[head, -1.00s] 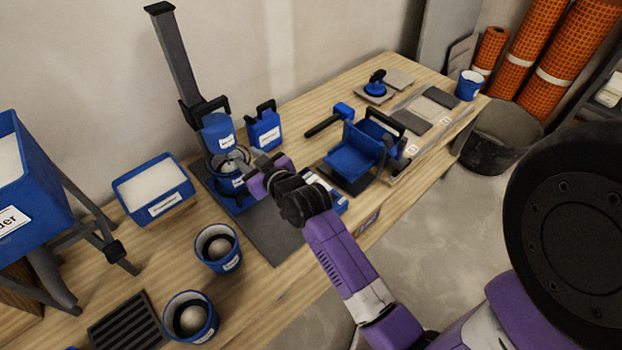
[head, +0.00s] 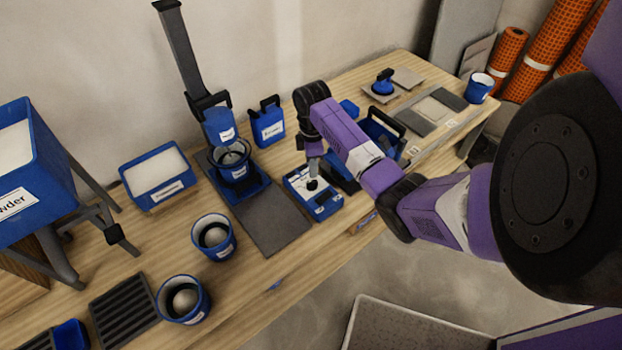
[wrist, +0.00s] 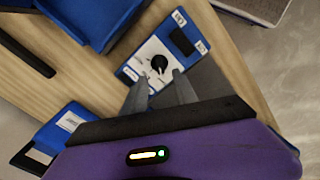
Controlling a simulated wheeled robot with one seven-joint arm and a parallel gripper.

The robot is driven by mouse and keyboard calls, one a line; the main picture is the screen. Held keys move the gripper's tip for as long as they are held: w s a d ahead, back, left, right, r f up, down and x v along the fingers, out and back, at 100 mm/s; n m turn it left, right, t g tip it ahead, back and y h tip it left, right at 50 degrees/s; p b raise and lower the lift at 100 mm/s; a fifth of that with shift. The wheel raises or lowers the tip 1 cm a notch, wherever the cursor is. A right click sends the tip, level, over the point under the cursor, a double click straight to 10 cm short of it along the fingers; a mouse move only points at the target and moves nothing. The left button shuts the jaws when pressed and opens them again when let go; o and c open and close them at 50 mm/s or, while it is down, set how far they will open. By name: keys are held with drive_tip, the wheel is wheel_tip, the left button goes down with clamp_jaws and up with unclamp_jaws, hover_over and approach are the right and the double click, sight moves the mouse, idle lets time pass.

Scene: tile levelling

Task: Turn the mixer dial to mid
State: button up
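The mixer control box (head: 325,206) is a blue box with a white face on the table, right of the mixer. Its black dial (wrist: 159,63) shows clearly in the wrist view, with a pointer line and marks around it. In the head view the dial (head: 312,185) sits just below my gripper (head: 313,172). In the wrist view my gripper (wrist: 163,88) has its two fingers apart, pointing at the box, with the dial just beyond their tips. Nothing is held. The mixer (head: 222,135) stands left, over a blue-rimmed bucket (head: 233,172). I cannot read which mark the dial points at.
A blue jug (head: 268,125) stands behind the box. Blue buckets (head: 214,238) (head: 183,300) and a powder tub (head: 157,180) are at the left. A blue tool tray (head: 380,135) is close on the right. A dark mat (head: 262,222) lies left of the box.

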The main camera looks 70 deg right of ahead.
sight(312, 182)
wheel_tip(312, 182, down, 8)
drive_tip(key=shift+r, duration=0.2)
idle(0.3)
clamp_jaws()
